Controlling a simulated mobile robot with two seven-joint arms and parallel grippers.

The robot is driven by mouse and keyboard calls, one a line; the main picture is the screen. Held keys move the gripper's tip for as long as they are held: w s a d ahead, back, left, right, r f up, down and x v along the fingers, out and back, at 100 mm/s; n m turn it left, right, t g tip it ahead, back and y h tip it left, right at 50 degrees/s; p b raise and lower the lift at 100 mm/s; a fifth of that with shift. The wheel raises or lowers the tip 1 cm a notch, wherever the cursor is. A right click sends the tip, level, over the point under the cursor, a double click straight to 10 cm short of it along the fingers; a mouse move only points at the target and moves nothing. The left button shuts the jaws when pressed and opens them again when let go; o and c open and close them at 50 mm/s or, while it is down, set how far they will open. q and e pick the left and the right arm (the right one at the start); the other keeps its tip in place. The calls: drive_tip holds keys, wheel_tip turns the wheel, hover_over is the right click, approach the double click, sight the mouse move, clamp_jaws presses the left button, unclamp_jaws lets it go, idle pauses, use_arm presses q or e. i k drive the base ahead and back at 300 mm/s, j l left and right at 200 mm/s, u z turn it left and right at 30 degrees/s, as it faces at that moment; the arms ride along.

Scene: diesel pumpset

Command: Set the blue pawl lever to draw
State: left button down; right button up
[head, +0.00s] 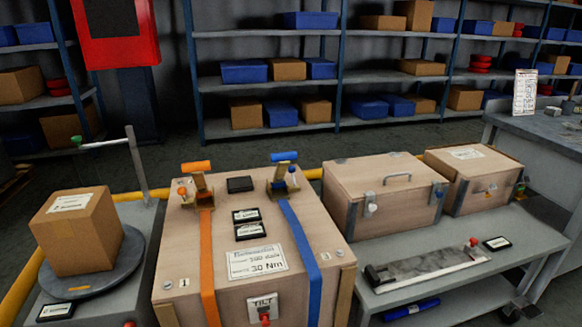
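A blue strap (301,246) runs over the right part of a large wooden crate (222,238). At its top end sits a blue ratchet (283,187) with a blue handle (284,156) raised above it. An orange strap (207,262) with an orange-handled ratchet (198,184) lies on the crate's left part. Neither of my grippers is in view.
A carton (78,231) stands on a round turntable at left, beside a grey post (137,165). Two smaller wooden boxes, a latched one (383,190) and a labelled one (474,178), stand on a grey bench at right. A tilt indicator (264,308) is on the crate's front.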

sight(292, 169)
drive_tip(key=i+l+u, duration=0.15)
drive_tip(key=l+u, duration=0.2)
drive_tip(key=l, duration=0.15)
drive_tip(key=l+u, duration=0.75)
drive_tip(key=l, duration=0.35)
drive_tip(key=i, duration=0.05)
